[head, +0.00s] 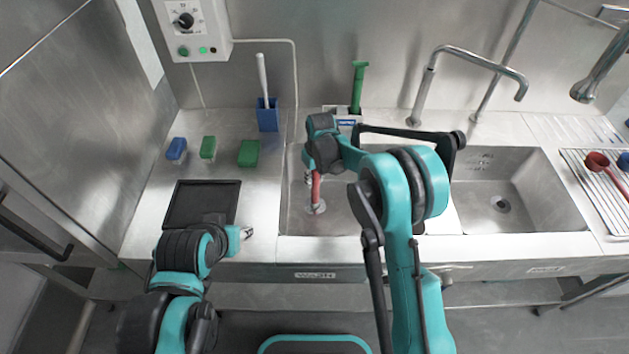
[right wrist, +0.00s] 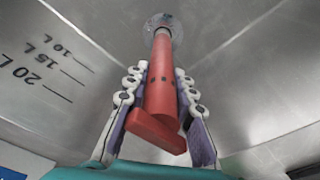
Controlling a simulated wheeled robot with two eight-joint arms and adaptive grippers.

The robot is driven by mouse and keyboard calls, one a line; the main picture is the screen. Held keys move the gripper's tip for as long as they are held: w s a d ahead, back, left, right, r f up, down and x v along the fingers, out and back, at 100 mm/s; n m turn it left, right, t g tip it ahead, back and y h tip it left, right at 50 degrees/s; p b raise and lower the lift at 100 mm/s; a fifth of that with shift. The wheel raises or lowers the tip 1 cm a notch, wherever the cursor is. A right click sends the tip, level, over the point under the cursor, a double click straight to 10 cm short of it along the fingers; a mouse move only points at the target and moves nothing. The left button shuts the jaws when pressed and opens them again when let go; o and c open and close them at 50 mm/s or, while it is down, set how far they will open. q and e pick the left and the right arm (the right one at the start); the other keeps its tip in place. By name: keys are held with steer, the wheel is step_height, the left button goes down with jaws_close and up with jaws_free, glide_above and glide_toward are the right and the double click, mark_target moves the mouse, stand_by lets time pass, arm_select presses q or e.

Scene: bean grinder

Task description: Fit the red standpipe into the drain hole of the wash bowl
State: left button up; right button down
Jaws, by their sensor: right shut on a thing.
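The red standpipe (head: 315,188) stands roughly upright in the left bowl, the wash bowl (head: 343,222), with its lower end over the drain hole (head: 318,208). My right gripper (head: 311,178) reaches down into the bowl and is shut on the standpipe. In the right wrist view the standpipe (right wrist: 163,88) lies between both fingers of the gripper (right wrist: 162,95), its wide red end nearest the camera. Its far end meets the drain fitting (right wrist: 163,24); I cannot tell whether it is inside the hole. My left gripper (head: 247,232) is low over the counter's front, empty, its fingers too small to read.
A second bowl (head: 525,190) lies to the right, with a white board (head: 440,212) between the bowls. A tap (head: 430,80) stands behind. Sponges (head: 208,148), a black tray (head: 203,203) and a blue brush holder (head: 268,115) are on the left counter. A rack (head: 598,180) is far right.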

steer(key=shift+r, duration=0.1)
steer(key=shift+f, duration=0.2)
steer(key=c, duration=1.3)
jaws_free()
steer(key=shift+r, duration=0.15)
